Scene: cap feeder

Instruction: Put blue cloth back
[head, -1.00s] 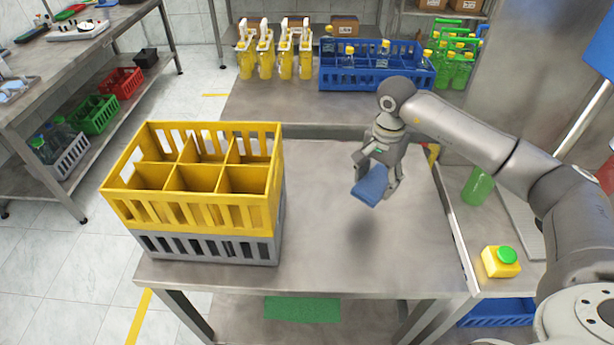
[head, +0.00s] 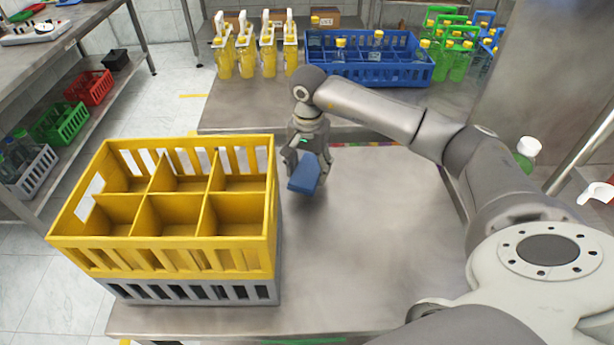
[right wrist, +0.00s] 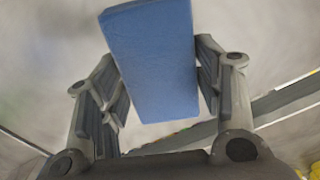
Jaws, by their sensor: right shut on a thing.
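The blue cloth (head: 304,175) is a flat folded block. My right gripper (head: 308,178) is shut on it and holds it above the steel table, to the right of the yellow crate. In the right wrist view the cloth (right wrist: 153,62) sits between the two fingers of the gripper (right wrist: 160,85), tilted a little. My left gripper is not in view.
A yellow crate (head: 190,262) with compartments stands on a grey crate (head: 190,291) at the table's left. The steel table (head: 375,240) is clear right of them. Behind are a blue crate (head: 370,79) with bottles and several yellow dispensers (head: 245,60).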

